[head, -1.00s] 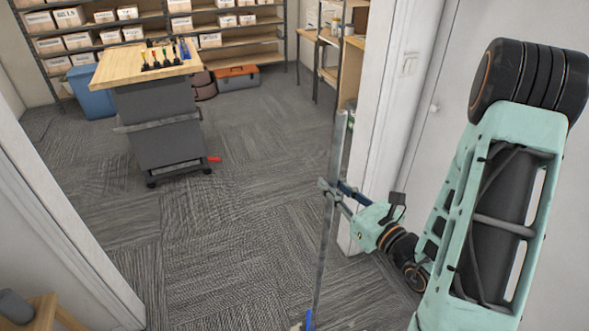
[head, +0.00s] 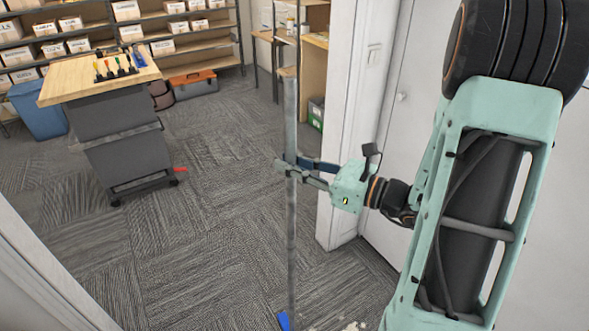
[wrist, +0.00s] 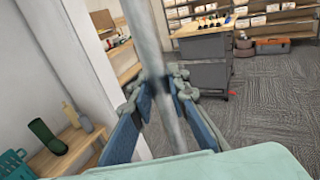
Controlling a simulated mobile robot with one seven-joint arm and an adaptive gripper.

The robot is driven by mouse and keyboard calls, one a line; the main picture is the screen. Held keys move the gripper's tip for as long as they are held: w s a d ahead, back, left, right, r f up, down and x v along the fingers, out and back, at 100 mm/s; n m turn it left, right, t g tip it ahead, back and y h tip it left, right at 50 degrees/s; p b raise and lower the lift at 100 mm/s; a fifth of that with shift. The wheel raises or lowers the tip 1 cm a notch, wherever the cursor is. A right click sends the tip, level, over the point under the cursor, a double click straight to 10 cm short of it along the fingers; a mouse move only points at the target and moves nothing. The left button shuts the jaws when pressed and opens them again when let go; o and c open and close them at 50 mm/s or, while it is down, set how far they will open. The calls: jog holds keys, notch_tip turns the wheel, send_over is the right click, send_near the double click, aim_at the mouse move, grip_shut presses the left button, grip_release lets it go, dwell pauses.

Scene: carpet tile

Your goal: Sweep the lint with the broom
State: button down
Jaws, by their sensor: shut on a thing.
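The broom (head: 291,235) has a long grey handle that stands almost upright in the head view. Part of its blue head (head: 284,320) shows at the bottom edge; the rest is cut off. My gripper (head: 290,169) is shut around the upper part of the handle. In the wrist view the handle (wrist: 146,35) runs between the blue-padded fingers of my gripper (wrist: 163,88). A small pale clump, apparently the lint (head: 353,326), lies on the carpet at the bottom edge, right of the broom head. Most of it is out of frame.
A doorway's white frame (head: 344,130) stands close to the right of my gripper. A grey cart (head: 125,140) with a wooden top is at the left, with shelves of boxes (head: 85,45) behind. Carpet (head: 225,215) between cart and broom is clear. A wooden shelf (wrist: 70,150) holds bottles.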

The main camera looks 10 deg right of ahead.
aim_at(290, 177)
jog(key=f+b, duration=0.1)
jog(key=s+f+n+g+y+b, duration=0.1)
jog(key=b, duration=0.1)
jog(key=f+g+b, duration=0.1)
jog(key=shift+s+d+n+y, duration=0.3)
jog(key=shift+s, duration=0.1)
jog(key=shift+r, duration=0.1)
jog(key=shift+w+d+r, duration=0.1)
jog(key=shift+r, duration=0.05)
dwell(0.4)
